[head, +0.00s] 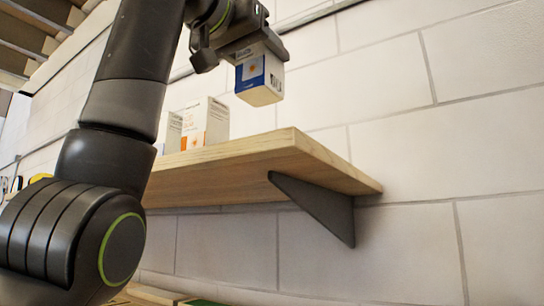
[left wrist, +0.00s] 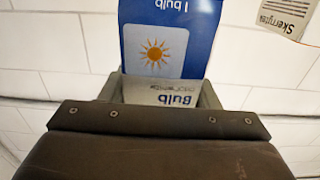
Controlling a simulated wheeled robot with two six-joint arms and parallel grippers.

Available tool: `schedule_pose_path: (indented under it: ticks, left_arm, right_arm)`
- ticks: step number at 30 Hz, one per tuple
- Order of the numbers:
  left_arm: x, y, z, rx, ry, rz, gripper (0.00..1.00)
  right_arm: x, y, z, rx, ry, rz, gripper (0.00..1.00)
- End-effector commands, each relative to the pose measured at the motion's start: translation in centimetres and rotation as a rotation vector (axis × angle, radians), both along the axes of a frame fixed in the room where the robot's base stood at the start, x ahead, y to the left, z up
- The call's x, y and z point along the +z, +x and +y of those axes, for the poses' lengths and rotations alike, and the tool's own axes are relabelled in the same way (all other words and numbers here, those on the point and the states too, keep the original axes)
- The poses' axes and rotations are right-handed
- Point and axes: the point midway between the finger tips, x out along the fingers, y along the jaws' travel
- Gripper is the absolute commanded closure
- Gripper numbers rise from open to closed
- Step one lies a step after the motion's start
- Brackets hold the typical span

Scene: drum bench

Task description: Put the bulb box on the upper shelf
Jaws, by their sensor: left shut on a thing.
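The bulb box (head: 258,76), white and blue with an orange sun picture, hangs in the air above the wooden shelf (head: 235,160), near its right end. My left gripper (head: 249,45) is shut on the upper part of the box. In the left wrist view the bulb box (left wrist: 162,45) sits between the fingers of the left gripper (left wrist: 160,95), its print upside down. There is a clear gap between box and shelf in the head view. My right gripper is not in view.
White and orange boxes (head: 205,123) stand on the shelf, left of the held box. The shelf's right part looks bare. A dark bracket (head: 315,205) supports it from below. A white block wall (head: 400,75) is behind. A printed label (left wrist: 284,18) shows in the left wrist view.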

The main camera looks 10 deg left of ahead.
Motion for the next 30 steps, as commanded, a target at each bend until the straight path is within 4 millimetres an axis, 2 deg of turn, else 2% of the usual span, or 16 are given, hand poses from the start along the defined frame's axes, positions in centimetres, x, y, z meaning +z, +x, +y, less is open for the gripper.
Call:
schedule_pose_path:
  ticks: [8, 15, 23, 30]
  left_arm:
    - [-2.8, 0.0, 0.0, 0.0, 0.0, -0.002, 0.66]
    - [-5.4, 0.0, 0.0, 0.001, 0.001, -0.001, 0.66]
    - [-6.5, 0.0, 0.0, 0.001, 0.0, 0.0, 0.66]
    - [-8.9, 0.1, 0.1, 0.0, 0.001, 0.0, 0.66]
  right_arm:
    - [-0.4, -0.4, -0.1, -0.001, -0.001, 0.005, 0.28]
    - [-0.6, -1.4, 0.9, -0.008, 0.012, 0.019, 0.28]
    - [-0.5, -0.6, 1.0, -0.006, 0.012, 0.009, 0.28]
    - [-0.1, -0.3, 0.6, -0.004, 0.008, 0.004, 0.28]
